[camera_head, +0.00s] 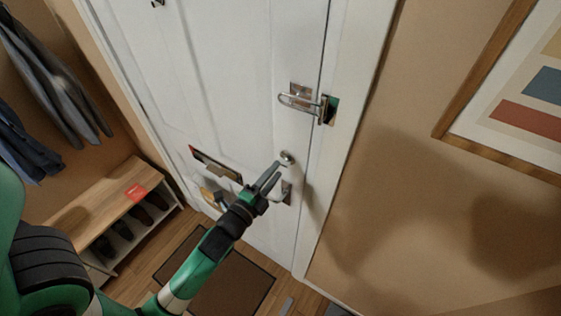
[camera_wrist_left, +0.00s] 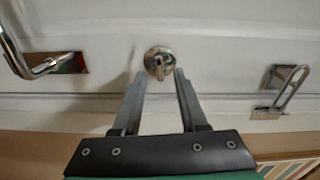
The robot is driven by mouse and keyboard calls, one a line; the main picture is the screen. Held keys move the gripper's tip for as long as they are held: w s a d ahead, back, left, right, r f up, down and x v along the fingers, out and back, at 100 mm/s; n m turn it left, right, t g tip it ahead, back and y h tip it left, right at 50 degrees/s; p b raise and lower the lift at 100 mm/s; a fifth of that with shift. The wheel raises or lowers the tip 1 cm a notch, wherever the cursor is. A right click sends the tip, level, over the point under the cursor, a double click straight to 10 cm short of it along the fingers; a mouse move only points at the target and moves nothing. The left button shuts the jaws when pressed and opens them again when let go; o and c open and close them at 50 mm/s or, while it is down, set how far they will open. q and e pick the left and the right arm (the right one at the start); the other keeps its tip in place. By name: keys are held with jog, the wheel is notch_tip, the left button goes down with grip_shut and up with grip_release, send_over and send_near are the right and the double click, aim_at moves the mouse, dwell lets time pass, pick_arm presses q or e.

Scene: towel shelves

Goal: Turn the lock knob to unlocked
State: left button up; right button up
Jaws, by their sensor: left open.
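The lock knob (camera_head: 287,157) is a small round silver knob on the white door, between the swing-bar latch and the door handle. In the left wrist view the knob (camera_wrist_left: 159,60) shows a round plate with a narrow turn piece pointing down the picture. My left gripper (camera_head: 276,169) is open, its fingertips just short of the knob in the head view. In the left wrist view my left gripper (camera_wrist_left: 159,73) has one fingertip on each side of the knob's lower part. I cannot tell whether they touch it. My right gripper is not in view.
A metal swing-bar latch (camera_head: 299,98) sits above the knob on the door (camera_head: 240,60). A door handle (camera_head: 286,190) is below, partly behind my gripper. A mail slot (camera_head: 215,165) is to the left. A shoe bench (camera_head: 105,205) stands left, a framed picture (camera_head: 475,95) hangs right.

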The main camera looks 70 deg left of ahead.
aim_at(284, 162)
pick_arm(q)
jog(key=x, duration=0.3)
jog(key=shift+w+a, duration=0.15)
jog(key=shift+w, duration=0.05)
grip_shut()
